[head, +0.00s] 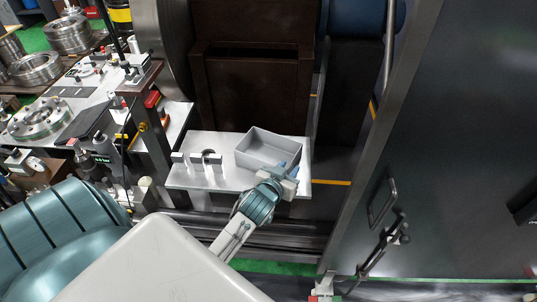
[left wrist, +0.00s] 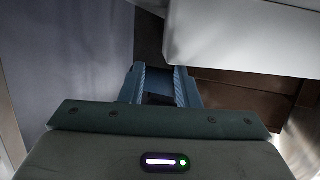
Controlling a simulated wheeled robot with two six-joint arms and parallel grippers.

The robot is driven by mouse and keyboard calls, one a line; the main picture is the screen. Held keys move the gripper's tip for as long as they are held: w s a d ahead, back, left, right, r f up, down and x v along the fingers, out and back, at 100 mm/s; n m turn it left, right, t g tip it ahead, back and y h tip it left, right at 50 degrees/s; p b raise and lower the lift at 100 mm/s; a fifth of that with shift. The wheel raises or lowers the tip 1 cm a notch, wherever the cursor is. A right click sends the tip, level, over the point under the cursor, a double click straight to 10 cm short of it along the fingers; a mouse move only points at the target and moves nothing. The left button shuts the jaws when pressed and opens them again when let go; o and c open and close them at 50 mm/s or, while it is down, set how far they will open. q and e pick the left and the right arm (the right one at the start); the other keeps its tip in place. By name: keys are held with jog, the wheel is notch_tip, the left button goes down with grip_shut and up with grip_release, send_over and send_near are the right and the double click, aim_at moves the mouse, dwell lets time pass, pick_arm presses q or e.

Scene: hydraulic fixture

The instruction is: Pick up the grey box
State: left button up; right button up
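The grey box (head: 256,158) is an open-topped, shallow rectangular tray. It sits on the right part of a light metal plate (head: 222,181) in the head view. My left gripper (head: 288,171) is at the box's near right corner, with its blue fingers close to the wall; I cannot tell whether they touch it. In the left wrist view the two fingers (left wrist: 165,86) stand apart with a gap between them, and nothing is clearly held. A pale block-like surface (left wrist: 240,38) fills the upper right there; I cannot tell whether it is the box. My right gripper is not in view.
Metal blocks (head: 198,160) stand on the plate left of the box. A brown cabinet (head: 252,90) rises behind it. A dark grey panel with a handle (head: 382,202) is at the right. A bench (head: 75,110) with several metal parts is at the left.

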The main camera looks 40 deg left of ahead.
aim_at(295, 157)
pick_arm(q)
jog(key=shift+w+a+f, duration=0.1)
jog(key=shift+w, duration=0.3)
jog(key=p+x, duration=0.1)
jog(key=x, duration=0.1)
jog(key=p+x, duration=0.1)
jog(key=x, duration=0.1)
jog(key=shift+w+a+p, duration=0.2)
jog(key=shift+a+p, duration=0.1)
jog(key=shift+a, duration=0.1)
jog(key=shift+w+f, duration=0.1)
jog(key=shift+w, duration=0.3)
jog(key=shift+s, duration=0.1)
grip_shut()
